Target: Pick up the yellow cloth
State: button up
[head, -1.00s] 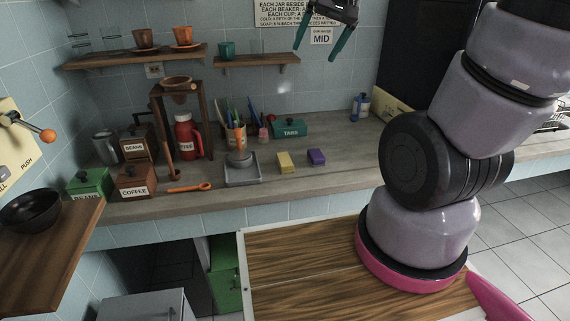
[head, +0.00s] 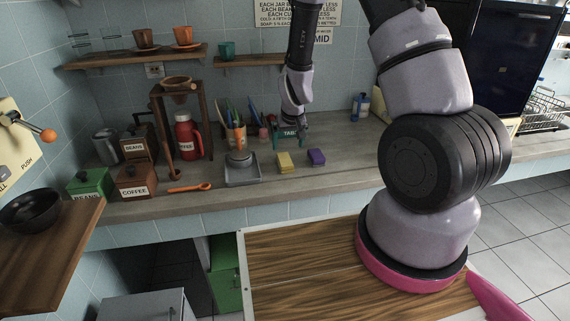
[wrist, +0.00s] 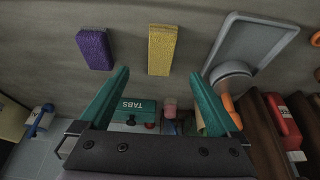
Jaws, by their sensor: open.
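The yellow cloth (head: 285,161) lies on the counter as a small folded block, left of a purple one. In the wrist view the yellow cloth (wrist: 162,50) lies just beyond and between my fingertips, not touched by them. My gripper (wrist: 159,74) is open and empty, its two teal fingers spread apart. In the head view my gripper (head: 288,142) hangs over the counter behind the yellow cloth, in front of the TABS box, and partly hides that box.
The purple block (head: 316,157) lies close to the right of the yellow cloth. A grey tray (head: 242,181) is on its left. The teal TABS box (wrist: 134,110) and a cup of utensils (head: 236,137) stand behind.

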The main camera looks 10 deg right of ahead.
send_over(286, 161)
jog(key=s, duration=0.2)
jog(key=f, duration=0.4)
jog(key=shift+w+f, duration=0.15)
jog(key=shift+w, duration=0.1)
jog(key=x, duration=0.4)
jog(key=shift+s+f, duration=0.2)
jog(key=shift+s, duration=0.05)
jog(key=shift+w+f, duration=0.25)
jog(key=shift+f, duration=0.2)
grip_shut()
notch_tip(286, 161, up, 10)
